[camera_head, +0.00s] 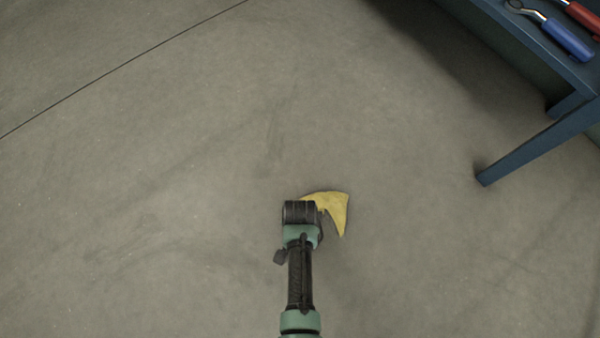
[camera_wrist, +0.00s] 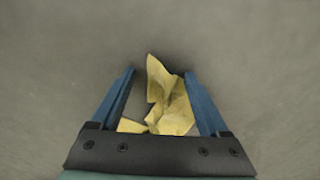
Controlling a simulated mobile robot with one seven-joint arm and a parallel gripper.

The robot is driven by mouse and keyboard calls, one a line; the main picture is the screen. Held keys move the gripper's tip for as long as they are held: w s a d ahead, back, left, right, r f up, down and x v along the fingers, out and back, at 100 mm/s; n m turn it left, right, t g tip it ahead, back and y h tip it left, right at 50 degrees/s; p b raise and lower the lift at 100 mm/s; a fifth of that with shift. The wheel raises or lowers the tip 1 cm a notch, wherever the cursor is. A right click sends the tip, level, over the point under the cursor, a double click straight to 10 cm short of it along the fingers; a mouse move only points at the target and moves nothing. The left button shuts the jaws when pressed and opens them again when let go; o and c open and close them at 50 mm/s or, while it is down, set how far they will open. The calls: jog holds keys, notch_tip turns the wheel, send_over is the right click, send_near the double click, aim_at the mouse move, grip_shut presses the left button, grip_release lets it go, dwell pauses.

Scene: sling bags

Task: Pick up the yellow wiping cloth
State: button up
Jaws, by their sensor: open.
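The yellow wiping cloth (camera_head: 336,207) lies crumpled on the grey floor, partly hidden by my arm in the head view. In the wrist view the cloth (camera_wrist: 172,100) shows between the two blue fingers, nearer the right one, with its lower part hidden behind the dark gripper body. My gripper (camera_wrist: 160,82) is open, with its fingers apart on either side of the cloth. In the head view the fingers are hidden under my wrist. I cannot tell how far the fingertips are above the floor.
A blue table (camera_head: 553,132) stands at the upper right, its leg reaching the floor well apart from the cloth. A blue-handled tool (camera_head: 566,40) and a red-handled tool (camera_head: 582,17) lie on it. The floor around the cloth is clear. A thin dark line crosses the floor at upper left.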

grip_shut()
dwell(0.6)
jog(key=shift+r, duration=0.15)
notch_tip(320, 180, up, 30)
jog(key=p, duration=3.1)
jog(key=shift+p, duration=0.4)
jog(key=shift+w, duration=0.1)
